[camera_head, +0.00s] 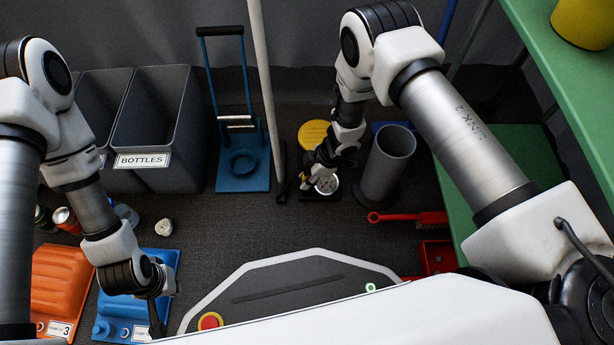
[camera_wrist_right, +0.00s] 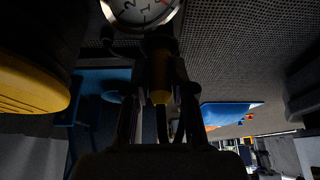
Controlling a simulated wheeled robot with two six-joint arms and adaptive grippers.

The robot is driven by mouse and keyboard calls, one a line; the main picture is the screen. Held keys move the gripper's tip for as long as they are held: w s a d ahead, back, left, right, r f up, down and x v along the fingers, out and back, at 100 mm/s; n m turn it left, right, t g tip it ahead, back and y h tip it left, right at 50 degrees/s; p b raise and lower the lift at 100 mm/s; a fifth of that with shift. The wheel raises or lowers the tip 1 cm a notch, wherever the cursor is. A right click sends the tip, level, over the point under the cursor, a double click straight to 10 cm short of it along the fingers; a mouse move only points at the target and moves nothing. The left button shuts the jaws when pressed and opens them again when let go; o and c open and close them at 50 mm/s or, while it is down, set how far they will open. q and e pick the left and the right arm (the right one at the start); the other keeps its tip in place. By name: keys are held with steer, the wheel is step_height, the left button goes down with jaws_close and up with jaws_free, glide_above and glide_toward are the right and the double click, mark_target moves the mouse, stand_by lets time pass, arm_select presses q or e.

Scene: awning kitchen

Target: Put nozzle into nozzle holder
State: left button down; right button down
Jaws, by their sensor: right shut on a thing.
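My right gripper (camera_head: 322,172) is low near the floor, just left of the grey cylinder. In the right wrist view its dark fingers (camera_wrist_right: 158,112) are closed around a yellowish, narrow piece (camera_wrist_right: 160,80), which looks like the nozzle. A round white dial gauge (camera_wrist_right: 143,8) is just beyond the held piece; in the head view the gauge (camera_head: 327,184) shows beside the gripper. I cannot pick out the nozzle holder with certainty. My left gripper (camera_head: 157,318) hangs over the blue pump unit at lower left; its fingers are too dark to judge.
A grey cylinder (camera_head: 387,166), a yellow disc (camera_head: 314,134) and a blue stand (camera_head: 243,172) surround the right gripper. Grey bins (camera_head: 158,125) stand at left. A red brush (camera_head: 405,217) lies at right below a green bench (camera_head: 560,75). The floor in the middle is clear.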

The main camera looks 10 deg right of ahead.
steer(key=shift+f, duration=0.15)
steer(key=shift+c, duration=2.1)
jaws_free()
step_height(320, 180, up, 8)
steer(key=p, duration=0.7)
